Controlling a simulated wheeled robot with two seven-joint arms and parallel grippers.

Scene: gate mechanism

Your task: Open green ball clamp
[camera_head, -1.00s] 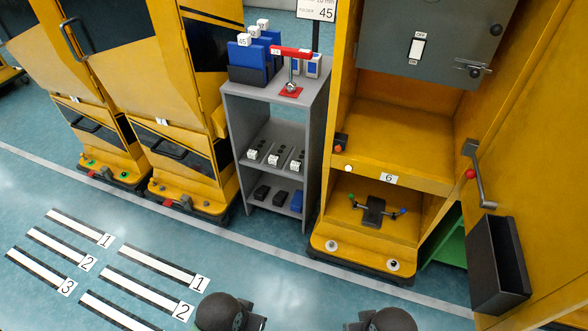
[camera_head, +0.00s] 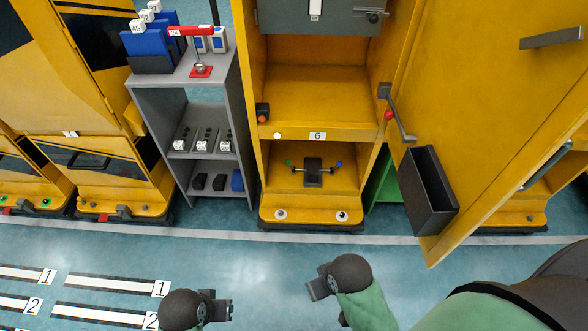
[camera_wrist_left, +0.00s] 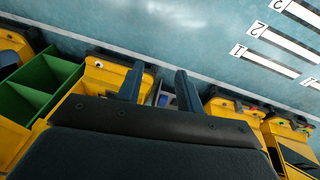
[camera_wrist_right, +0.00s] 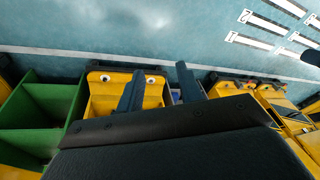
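The clamp (camera_head: 313,171) is a dark block with a lever on each side, low in the open yellow cabinet numbered 6. Its left lever ends in a green ball (camera_head: 288,163), its right lever in a blue ball (camera_head: 339,164). My left gripper (camera_head: 228,309) and my right gripper (camera_head: 314,288) are both in front of the cabinet, over the floor and well apart from the clamp. In the left wrist view the left fingers (camera_wrist_left: 160,84) are spread and empty. In the right wrist view the right fingers (camera_wrist_right: 161,82) are spread and empty.
The cabinet door (camera_head: 465,110) stands open at the right, with a dark bin (camera_head: 427,190) on it. A grey shelf (camera_head: 190,110) with a red lever (camera_head: 190,30) stands left of the cabinet. Clear floor (camera_head: 270,262) lies in front.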

